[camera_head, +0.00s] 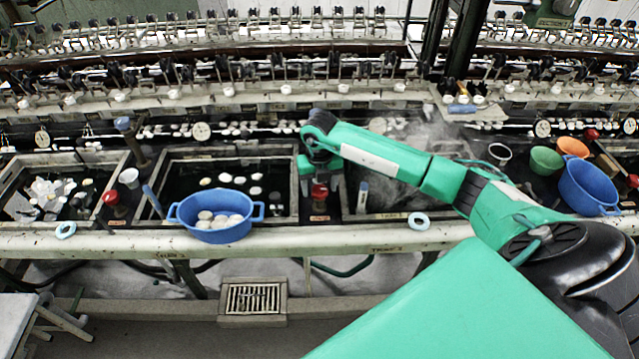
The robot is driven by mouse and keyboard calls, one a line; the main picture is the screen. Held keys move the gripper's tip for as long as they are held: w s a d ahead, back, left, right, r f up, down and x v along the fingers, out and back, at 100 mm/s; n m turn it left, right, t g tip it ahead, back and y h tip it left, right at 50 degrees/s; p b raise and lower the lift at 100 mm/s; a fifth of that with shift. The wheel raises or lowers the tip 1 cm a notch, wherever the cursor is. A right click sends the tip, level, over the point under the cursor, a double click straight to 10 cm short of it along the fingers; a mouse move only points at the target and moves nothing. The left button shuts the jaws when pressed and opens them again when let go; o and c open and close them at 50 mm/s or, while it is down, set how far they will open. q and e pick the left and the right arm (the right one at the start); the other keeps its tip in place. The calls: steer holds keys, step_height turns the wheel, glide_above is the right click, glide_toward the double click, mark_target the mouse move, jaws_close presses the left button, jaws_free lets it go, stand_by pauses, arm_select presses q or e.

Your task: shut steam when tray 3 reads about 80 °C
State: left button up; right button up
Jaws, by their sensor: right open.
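My right gripper (320,182) is open and points down over a red valve knob (320,192) on the divider between the middle and right trays. Its fingers appear on either side of the knob; I cannot tell whether they touch it. The right tray (400,217) is dark, with pale steam (425,140) over it, and my right arm crosses it. A thermometer-like stick (362,196) stands at its left; its reading is too small to read. Round dials (378,125) line the back, also unreadable. The bench labels are not clearly legible. My left gripper is out of view.
A blue basin (216,231) with pale cocoons stands at the front of the middle tray (282,217). Another red knob (112,199) is at left. Blue (588,190), green (546,160) and orange (573,147) bowls are at right. Reeling machinery lines the back.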

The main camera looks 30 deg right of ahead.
steer(key=shift+f, duration=0.1)
steer(key=c, duration=1)
steer(key=shift+o, duration=0.2)
steer(key=m+b, duration=0.1)
steer(key=m, duration=0.3)
steer(key=shift+m+b, duration=0.3)
steer(key=shift+m, duration=1.9)
steer(key=o, duration=1)
steer(key=shift+c, duration=0.2)
